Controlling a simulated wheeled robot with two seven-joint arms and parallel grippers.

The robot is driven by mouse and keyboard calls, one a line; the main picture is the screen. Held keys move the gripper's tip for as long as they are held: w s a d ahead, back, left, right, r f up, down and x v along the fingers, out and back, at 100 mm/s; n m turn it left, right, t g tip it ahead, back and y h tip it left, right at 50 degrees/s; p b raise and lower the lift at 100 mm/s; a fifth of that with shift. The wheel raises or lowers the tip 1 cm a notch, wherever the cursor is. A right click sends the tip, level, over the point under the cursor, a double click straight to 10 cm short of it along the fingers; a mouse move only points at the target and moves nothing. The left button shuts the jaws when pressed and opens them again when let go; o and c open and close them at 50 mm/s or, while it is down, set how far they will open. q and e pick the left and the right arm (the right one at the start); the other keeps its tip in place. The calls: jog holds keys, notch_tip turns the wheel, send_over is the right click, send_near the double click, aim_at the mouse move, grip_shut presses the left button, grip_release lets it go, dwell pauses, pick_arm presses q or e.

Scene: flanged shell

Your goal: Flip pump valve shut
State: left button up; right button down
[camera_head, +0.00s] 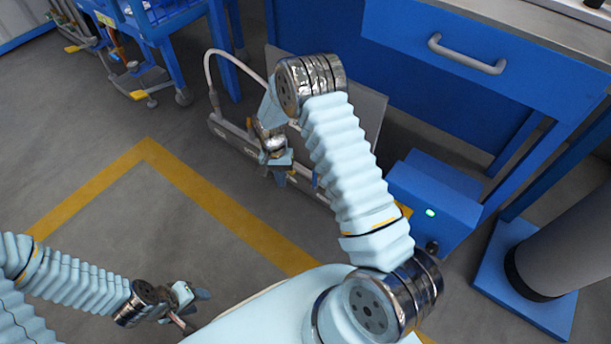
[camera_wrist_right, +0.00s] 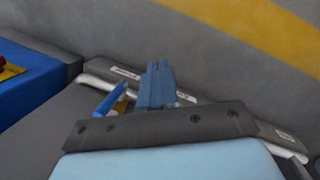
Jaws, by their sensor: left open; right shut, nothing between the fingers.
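The pump unit shows in the head view as a blue box with a green light (camera_head: 432,205) beside a long grey base (camera_head: 232,136). In the right wrist view, a small blue lever-like piece (camera_wrist_right: 108,101) with an orange part sits just left of my right fingers; it may be the valve handle. My right gripper (camera_head: 279,178) is shut and empty over the grey base, and its blue fingers (camera_wrist_right: 157,84) are together in the wrist view. I cannot tell if they touch the lever. My left gripper (camera_head: 197,296) is open and empty, low at the left over the floor.
A white hose (camera_head: 212,72) arches up from the base's left end. A blue workbench with a drawer (camera_head: 480,52) stands behind, a blue cart (camera_head: 170,35) at upper left. A grey column on a blue foot (camera_head: 525,300) is at right. Floor with yellow lines (camera_head: 200,190) is clear.

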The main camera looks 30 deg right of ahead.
pick_arm(q)
jog(key=f, duration=0.1)
jog(key=f+b, duration=0.2)
jog(key=shift+a, duration=0.25)
pick_arm(e)
jog(key=w+d+r+m+g+h, duration=0.1)
jog(key=w+d+r+m+h, duration=0.1)
jog(key=w+r, duration=0.4)
notch_tip(320, 180, up, 2)
jog(key=d+m, duration=0.1)
jog(key=d, duration=0.1)
jog(key=shift+w+d+r+m+h, duration=0.15)
jog(key=shift+w+d+m+h, duration=0.15)
jog(key=shift+w+d, duration=0.1)
pick_arm(q)
jog(key=shift+f+b, duration=0.55)
jog(key=shift+f, duration=0.05)
pick_arm(e)
jog(key=s+d+f, duration=0.4)
jog(key=s+f, duration=0.2)
jog(key=f, duration=0.3)
jog(key=shift+s+f, duration=0.15)
jog(key=shift+s, duration=0.1)
pick_arm(q)
jog(key=shift+d, duration=0.1)
pick_arm(e)
jog(key=shift+d, duration=0.15)
